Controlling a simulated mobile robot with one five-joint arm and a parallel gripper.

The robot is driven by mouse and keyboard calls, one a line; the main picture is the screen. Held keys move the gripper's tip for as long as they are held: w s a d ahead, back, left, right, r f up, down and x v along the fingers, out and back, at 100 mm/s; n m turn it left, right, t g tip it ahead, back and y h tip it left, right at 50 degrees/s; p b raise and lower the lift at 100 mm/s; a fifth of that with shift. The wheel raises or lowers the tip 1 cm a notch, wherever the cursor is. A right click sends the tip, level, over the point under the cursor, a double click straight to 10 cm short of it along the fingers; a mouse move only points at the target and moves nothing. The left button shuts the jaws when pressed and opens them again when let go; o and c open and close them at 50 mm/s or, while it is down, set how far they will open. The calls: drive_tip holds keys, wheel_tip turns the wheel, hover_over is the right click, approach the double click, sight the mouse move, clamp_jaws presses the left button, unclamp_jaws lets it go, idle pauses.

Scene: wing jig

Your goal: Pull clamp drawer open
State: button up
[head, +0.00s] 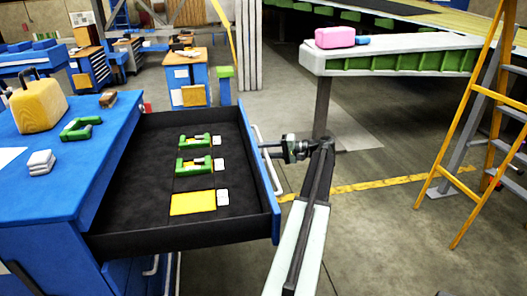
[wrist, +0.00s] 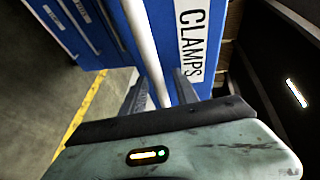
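The clamp drawer (head: 245,215) stands far out of the blue cabinet (head: 60,185) in the head view. Its black tray holds two green clamps (head: 193,164), white pieces and a yellow rectangle (head: 193,203). Its blue front carries a white bar handle (head: 266,170). My gripper (head: 272,149) is at this handle, outside the drawer front.
A wing structure (head: 400,60) with a pink item (head: 335,38) is behind right. A yellow ladder (head: 475,110) stands at right. The floor between is mostly clear.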

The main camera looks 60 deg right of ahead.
drive_tip(key=p+v, duration=0.1)
drive_tip(key=v, duration=0.6)
drive_tip(key=shift+s, duration=0.4)
drive_tip(key=shift+d+r, duration=0.1)
drive_tip(key=shift+b+x, duration=0.5)
drive_tip(key=shift+x, duration=3.45)
